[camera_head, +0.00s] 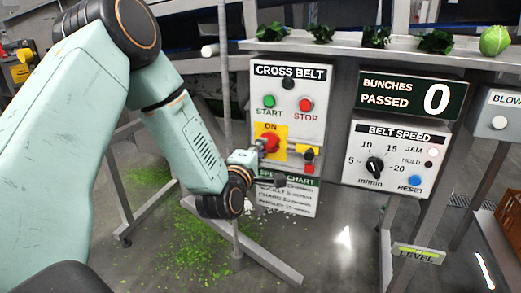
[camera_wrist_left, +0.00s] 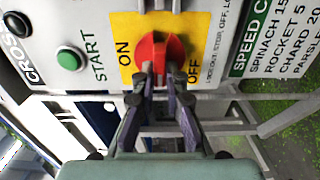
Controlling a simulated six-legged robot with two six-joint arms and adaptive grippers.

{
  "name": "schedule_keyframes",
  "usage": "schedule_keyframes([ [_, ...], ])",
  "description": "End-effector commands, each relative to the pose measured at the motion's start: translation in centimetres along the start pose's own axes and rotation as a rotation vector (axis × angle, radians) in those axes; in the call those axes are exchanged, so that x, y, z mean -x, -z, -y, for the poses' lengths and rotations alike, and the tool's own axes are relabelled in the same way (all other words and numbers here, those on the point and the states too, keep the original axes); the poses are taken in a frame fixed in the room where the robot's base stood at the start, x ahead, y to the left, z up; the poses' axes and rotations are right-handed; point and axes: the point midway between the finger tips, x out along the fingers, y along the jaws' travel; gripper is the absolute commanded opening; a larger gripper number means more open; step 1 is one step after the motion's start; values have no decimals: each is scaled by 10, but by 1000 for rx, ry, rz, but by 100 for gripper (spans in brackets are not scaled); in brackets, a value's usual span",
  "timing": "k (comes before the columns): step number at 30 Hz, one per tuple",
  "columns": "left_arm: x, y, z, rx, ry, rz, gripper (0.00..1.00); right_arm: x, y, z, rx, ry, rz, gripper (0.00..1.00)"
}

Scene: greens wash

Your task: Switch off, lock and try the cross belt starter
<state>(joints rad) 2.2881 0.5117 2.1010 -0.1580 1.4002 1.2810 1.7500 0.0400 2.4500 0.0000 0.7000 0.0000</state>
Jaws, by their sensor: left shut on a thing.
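The CROSS BELT starter panel (camera_head: 289,88) is a light grey box with a green START button (camera_head: 269,101), a red STOP button (camera_head: 306,104) and a dark round lamp (camera_head: 289,82). Its red rotary switch (camera_head: 269,142) sits on a yellow plate marked ON and OFF. In the left wrist view my left gripper (camera_wrist_left: 162,78) is shut on the red switch (camera_wrist_left: 155,50). I cannot tell for certain which mark the handle points to. A yellow-and-black item (camera_head: 308,153), perhaps a padlock, and a red tag-like item (camera_head: 309,168) hang right of the switch. My right gripper is not in view.
A white SPEED CHART (camera_head: 288,197) hangs below the panel. The bunch counter (camera_head: 410,97) and BELT SPEED box (camera_head: 390,158) stand to the right. A shelf (camera_head: 350,47) with greens runs above. Thin posts and rails stand around the panel, with green scraps on the floor.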

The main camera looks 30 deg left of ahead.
Motion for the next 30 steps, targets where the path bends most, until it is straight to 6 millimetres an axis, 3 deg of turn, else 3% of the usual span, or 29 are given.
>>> schedule_keyframes([
  [6, 1, 0, 2, 2, 5, 2, 0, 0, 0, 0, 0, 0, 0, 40],
  [7, 1, 0, 2, 2, 5, 2, 14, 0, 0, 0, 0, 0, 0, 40],
  [15, 0, 0, 1, 1, 3, 1, 35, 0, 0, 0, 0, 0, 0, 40],
  [25, 3, 0, 0, 1, 2, 0, 35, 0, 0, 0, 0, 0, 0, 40],
  [30, 25, 0, 1, 4, 4, 0, 35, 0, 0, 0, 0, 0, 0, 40],
])
